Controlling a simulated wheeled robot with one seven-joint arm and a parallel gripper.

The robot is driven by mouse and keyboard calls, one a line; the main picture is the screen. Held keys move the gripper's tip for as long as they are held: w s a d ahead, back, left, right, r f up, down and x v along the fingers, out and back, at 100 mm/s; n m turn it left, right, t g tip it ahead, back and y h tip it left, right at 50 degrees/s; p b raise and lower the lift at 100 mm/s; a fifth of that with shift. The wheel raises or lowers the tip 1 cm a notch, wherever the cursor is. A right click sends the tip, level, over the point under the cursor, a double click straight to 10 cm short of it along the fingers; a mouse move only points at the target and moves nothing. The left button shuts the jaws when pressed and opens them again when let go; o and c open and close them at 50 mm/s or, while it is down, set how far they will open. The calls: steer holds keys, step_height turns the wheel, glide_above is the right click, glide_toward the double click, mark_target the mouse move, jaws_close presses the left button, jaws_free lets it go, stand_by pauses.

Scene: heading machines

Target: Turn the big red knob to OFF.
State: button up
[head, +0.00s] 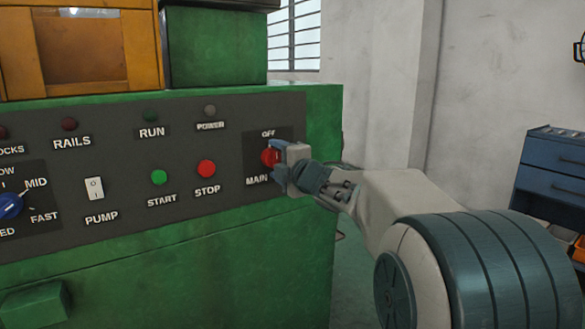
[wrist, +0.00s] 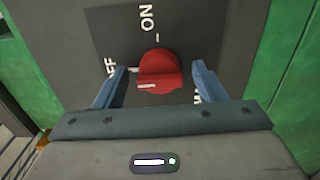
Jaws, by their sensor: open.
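The big red knob (head: 267,156) is on the grey panel, with OFF printed above it and MAIN at its lower left. In the wrist view the knob (wrist: 158,68) shows a white line on its raised bar. The line points left, to the side where the OFF label (wrist: 110,68) is partly hidden by a finger. The ON label (wrist: 147,18) is at the top of that view. My gripper (head: 279,166) is open at the panel. In the wrist view its blue fingers (wrist: 160,72) stand on either side of the knob, with gaps showing.
To the left of the knob are the red STOP button (head: 206,168), the green START button (head: 159,177), the white PUMP switch (head: 94,188) and a blue selector knob (head: 9,206). The green machine body (head: 200,275) continues below. A blue drawer cabinet (head: 550,175) stands far right.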

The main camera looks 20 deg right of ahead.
steer(key=p+v, duration=0.2)
steer(key=v, duration=1.1)
